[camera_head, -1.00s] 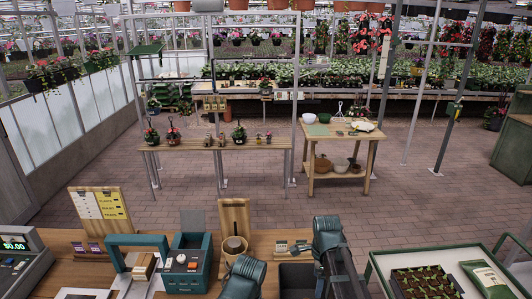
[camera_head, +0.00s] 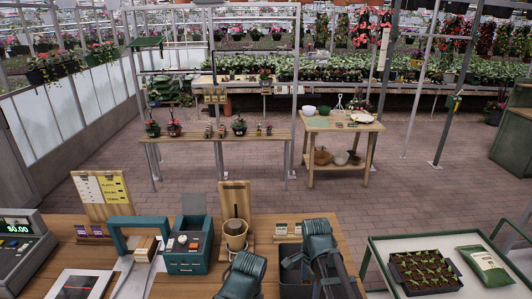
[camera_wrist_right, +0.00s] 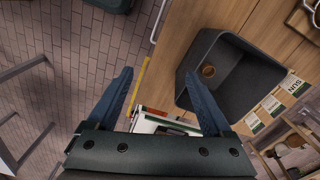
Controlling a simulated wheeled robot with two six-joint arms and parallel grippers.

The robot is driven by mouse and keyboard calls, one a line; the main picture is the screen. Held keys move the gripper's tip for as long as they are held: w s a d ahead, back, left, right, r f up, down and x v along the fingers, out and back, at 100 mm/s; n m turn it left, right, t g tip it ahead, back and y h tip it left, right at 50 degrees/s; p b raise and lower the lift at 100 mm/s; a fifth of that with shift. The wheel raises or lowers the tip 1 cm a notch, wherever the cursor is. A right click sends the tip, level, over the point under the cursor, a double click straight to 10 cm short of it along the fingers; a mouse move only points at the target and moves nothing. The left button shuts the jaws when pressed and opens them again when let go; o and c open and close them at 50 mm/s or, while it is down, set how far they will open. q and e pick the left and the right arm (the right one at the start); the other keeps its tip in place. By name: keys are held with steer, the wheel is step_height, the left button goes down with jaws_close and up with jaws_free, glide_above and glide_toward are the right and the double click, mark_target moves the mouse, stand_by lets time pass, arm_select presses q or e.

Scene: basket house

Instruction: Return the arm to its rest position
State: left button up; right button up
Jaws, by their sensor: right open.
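My right gripper (camera_wrist_right: 162,98) shows in the right wrist view with its two blue-grey fingers spread apart. No object is clamped between them. A white and green thing (camera_wrist_right: 150,124) lies beyond the fingers, partly hidden by the gripper body; I cannot tell what it is. In the head view, my right arm stands folded at the bottom centre in front of the counter, and its gripper is not clear there. My left arm's dark upper part shows just left of it; the left gripper is not in view.
A dark bin (camera_wrist_right: 262,82) with a small round brown thing inside is right of my right gripper. The wooden counter (camera_head: 187,228) holds a teal box (camera_head: 188,250) and a pot (camera_head: 235,236). A seedling tray (camera_head: 425,270) is at right.

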steer(key=s+a+f+n+b, duration=0.3)
steer(key=s+f+n+b, duration=0.2)
steer(key=f+n+b, duration=0.3)
steer(key=s+a+f+n+h+b, duration=0.1)
steer(key=s+a+f+n+b, duration=0.3)
steer(key=s+f+n+b, duration=0.2)
step_height(320, 180, down, 4)
steer(key=n+b, duration=0.2)
steer(key=n, duration=0.2)
steer(key=shift+s+a+b, duration=0.15)
steer(key=shift+s+b, duration=0.05)
steer(key=shift+b, duration=0.15)
stand_by(0.6)
